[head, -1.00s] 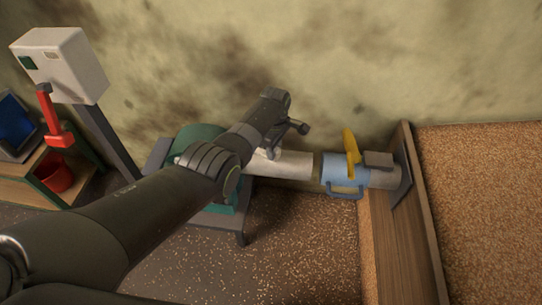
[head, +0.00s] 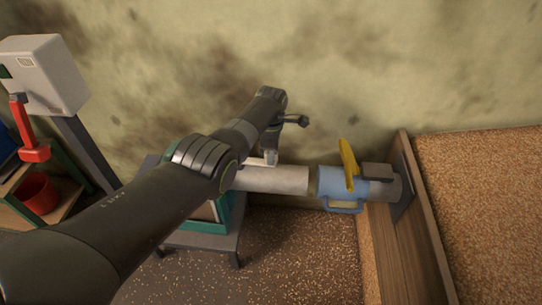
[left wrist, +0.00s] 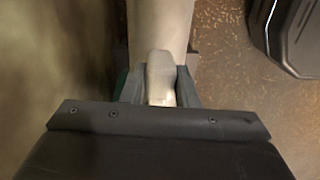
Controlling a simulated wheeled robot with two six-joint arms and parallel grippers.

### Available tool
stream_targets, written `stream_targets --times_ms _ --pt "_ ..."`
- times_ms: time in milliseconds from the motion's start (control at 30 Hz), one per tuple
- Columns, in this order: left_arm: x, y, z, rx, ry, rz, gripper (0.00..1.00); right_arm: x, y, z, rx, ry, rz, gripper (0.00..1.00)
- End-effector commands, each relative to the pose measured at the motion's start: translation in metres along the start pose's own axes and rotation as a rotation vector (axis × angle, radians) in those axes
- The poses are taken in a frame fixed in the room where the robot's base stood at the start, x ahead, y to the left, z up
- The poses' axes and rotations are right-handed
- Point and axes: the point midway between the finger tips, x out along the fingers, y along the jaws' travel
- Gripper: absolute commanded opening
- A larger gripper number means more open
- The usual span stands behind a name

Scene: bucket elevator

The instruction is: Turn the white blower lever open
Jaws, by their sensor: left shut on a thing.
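The white blower lever (left wrist: 160,76) stands between the fingers of my left gripper (left wrist: 158,88) in the left wrist view, and the fingers are shut on it. In the head view my left gripper (head: 271,153) is small and partly hidden by its own wrist, just above the pale pipe (head: 275,180). The green blower (head: 232,212) is largely hidden behind my left arm. How far the lever is turned cannot be told. My right gripper is not in view.
A blue coupling (head: 328,184) with a yellow lever (head: 348,163) is at the right end of the pipe, by a wooden bin wall (head: 402,245). A grey box (head: 50,75) with a red handle (head: 33,150) stands at left. A wall is close behind.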

Motion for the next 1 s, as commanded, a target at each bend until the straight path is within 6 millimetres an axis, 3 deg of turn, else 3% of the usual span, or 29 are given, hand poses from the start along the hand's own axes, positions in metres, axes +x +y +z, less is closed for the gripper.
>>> stream_targets --times_ms 733,767,900,1000 --pt "-0.0011 0.0037 -0.0021 -0.048 0.003 0.005 0.0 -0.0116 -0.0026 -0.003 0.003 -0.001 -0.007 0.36" --pt "-0.0011 0.0037 -0.0021 -0.049 0.002 0.005 0.31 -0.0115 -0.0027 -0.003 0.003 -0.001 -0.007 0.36" --pt "-0.0008 0.0033 -0.0016 -0.047 0.002 0.003 0.49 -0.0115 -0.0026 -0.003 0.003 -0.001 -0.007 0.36" --pt "-0.0005 0.0028 -0.0012 -0.045 0.001 0.002 0.49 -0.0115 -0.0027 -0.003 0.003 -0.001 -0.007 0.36"
